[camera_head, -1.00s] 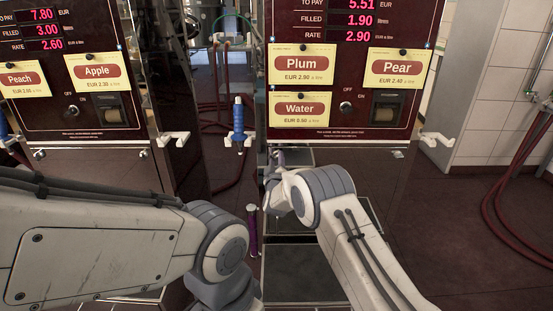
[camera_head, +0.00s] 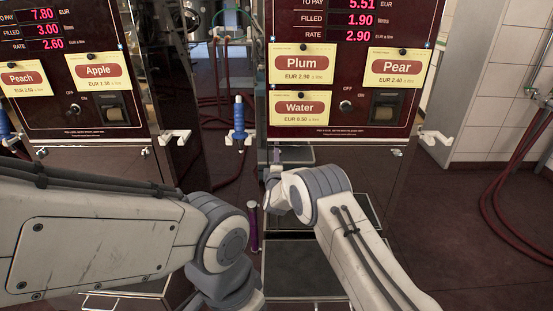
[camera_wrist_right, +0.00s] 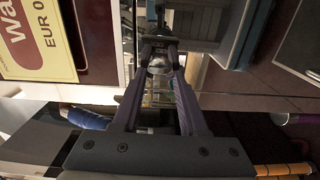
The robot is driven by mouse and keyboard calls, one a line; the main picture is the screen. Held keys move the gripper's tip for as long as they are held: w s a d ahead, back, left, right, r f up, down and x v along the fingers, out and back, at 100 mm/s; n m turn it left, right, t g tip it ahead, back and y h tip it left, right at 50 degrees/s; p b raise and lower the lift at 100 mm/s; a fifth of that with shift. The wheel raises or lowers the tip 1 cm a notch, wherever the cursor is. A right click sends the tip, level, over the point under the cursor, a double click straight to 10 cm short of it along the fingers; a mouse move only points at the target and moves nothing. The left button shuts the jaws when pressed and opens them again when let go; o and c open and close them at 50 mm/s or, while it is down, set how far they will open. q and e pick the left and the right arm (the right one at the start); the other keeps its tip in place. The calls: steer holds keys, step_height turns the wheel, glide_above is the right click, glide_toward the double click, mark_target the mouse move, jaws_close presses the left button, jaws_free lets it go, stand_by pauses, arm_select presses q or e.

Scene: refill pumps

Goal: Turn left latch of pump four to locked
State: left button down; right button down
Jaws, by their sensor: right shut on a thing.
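My right gripper (camera_head: 273,172) is at the lower left edge of the right-hand pump (camera_head: 330,185), below its Water sign. In the right wrist view my right gripper (camera_wrist_right: 160,45) has its fingers closed together at the pump's edge. It is shut on a small part there, taken to be the left latch, which the fingers mostly hide. Its turn position cannot be told. The pump's right latch (camera_head: 397,152) shows as a small fitting under the panel. My left arm comes in from the left; its gripper is out of view.
A blue-handled nozzle (camera_head: 239,122) hangs on a white hook (camera_head: 238,138) left of the right-hand pump. Another pump (camera_head: 80,175) stands at left. Red hoses (camera_head: 510,195) hang at far right.

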stand_by(0.4)
steer(key=shift+a, duration=0.1)
steer(key=shift+c, duration=2.2)
jaws_free()
steer(key=shift+s, duration=0.1)
steer(key=s+p, duration=0.1)
steer(key=s, duration=0.9)
steer(key=shift+s+p, duration=0.15)
steer(key=shift+p, duration=0.15)
